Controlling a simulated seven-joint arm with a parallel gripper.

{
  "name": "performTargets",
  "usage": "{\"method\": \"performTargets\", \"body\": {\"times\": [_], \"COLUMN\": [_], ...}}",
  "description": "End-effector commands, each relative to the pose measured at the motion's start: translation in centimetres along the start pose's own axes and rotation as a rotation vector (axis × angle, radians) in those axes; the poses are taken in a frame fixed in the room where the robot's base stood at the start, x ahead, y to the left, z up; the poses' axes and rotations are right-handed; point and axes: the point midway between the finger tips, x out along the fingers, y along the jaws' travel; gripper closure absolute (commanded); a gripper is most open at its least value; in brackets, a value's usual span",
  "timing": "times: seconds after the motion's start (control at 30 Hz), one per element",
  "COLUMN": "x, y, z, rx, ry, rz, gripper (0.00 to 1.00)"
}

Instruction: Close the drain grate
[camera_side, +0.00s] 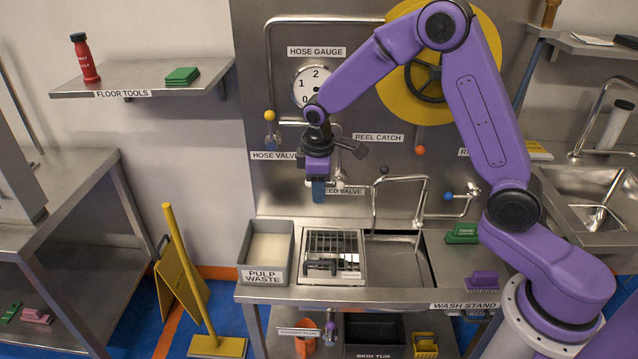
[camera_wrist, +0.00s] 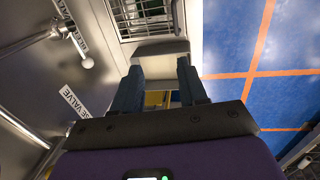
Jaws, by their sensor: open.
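The drain grate (camera_side: 333,243) is a barred metal panel in a framed opening of the wash stand, right of the pulp waste bin (camera_side: 265,275). A dark handle-like part (camera_side: 320,266) shows at its front; I cannot tell how far the grate is tilted. Its bars also show at the top of the wrist view (camera_wrist: 150,10). My gripper (camera_side: 318,192) hangs pointing down, well above the counter and up and left of the grate. In the wrist view, its two dark fingers (camera_wrist: 161,75) are apart with nothing held between them.
A basin (camera_side: 395,262) lies right of the grate. A green block (camera_side: 462,232) and purple brush (camera_side: 482,281) stand farther right.

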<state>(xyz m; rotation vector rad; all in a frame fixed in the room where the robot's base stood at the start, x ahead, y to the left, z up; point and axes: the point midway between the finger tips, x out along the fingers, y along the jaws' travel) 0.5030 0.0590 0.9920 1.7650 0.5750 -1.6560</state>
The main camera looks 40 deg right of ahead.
Motion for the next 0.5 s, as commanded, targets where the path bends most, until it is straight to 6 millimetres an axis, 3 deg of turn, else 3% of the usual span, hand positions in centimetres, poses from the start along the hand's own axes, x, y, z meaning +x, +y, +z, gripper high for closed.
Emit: {"method": "performTargets", "body": {"times": [0.33, 0.37, 0.47, 0.5], "x": [-0.48, -0.48, -0.17, 0.17], "y": [-0.01, 0.00, 0.12, 0.29], "z": [-0.01, -0.01, -0.01, 0.00], "rx": [0.001, 0.001, 0.037, 0.080], "ry": [0.001, 0.001, -0.005, -0.013], "rz": [0.000, 0.000, -0.010, -0.020], "gripper": [0.58, 0.64, 0.97, 1.00]}}
